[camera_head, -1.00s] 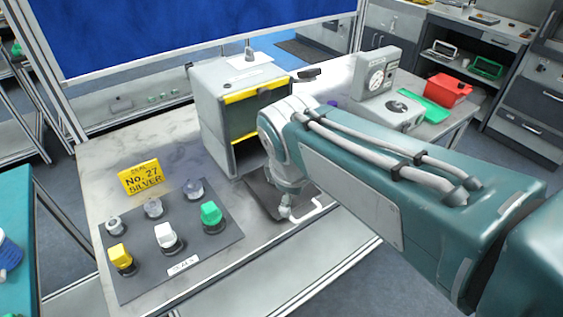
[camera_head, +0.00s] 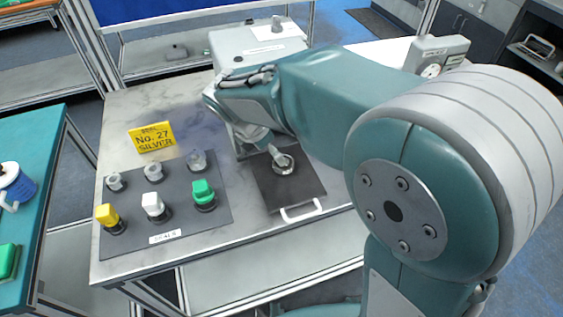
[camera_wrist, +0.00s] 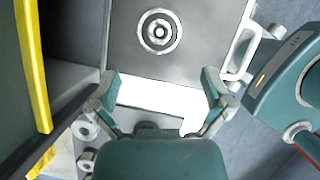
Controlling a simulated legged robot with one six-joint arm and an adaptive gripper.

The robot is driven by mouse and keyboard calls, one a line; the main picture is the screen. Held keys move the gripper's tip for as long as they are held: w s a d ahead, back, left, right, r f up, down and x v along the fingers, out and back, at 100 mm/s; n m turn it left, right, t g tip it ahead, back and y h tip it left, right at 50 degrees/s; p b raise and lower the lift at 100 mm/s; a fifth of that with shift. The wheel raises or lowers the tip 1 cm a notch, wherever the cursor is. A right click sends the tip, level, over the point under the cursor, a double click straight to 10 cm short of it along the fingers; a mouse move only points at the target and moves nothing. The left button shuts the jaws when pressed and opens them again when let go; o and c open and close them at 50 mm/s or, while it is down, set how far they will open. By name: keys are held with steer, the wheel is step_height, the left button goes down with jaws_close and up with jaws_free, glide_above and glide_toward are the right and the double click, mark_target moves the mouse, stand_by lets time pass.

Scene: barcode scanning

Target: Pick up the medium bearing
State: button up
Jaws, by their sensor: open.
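A round silver ringed piece that looks like a bearing (camera_head: 284,164) lies on a dark flat tray (camera_head: 290,193) in front of the grey box. It shows in the wrist view (camera_wrist: 159,31) as concentric rings near the top middle, on the tray's grey surface (camera_wrist: 203,42). Its size class cannot be told. My gripper (camera_wrist: 161,86) is open and empty, its two fingers apart on either side of a white rectangle. The bearing lies ahead of the fingertips, not between them. In the head view my arm hides most of the gripper.
The tray has a white handle (camera_head: 302,211). The grey box (camera_head: 257,42) stands behind it. To the left, a dark mat (camera_head: 180,213) holds several coloured and clear knobs, with a yellow sign (camera_head: 151,137) behind. The yellow-edged frame (camera_wrist: 34,65) is close on the gripper's left.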

steer(key=shift+w+d+f, duration=0.2)
steer(key=shift+d+f, duration=0.45)
steer(key=shift+f, duration=0.05)
steer(key=x, duration=0.4)
steer(key=shift+w+a+f, duration=0.15)
steer(key=shift+w+f, duration=0.05)
steer(key=shift+f, duration=0.1)
steer(key=shift+a+f, duration=0.15)
steer(key=shift+f, duration=0.05)
steer(key=shift+d, duration=0.2)
steer(key=c, duration=1.2)
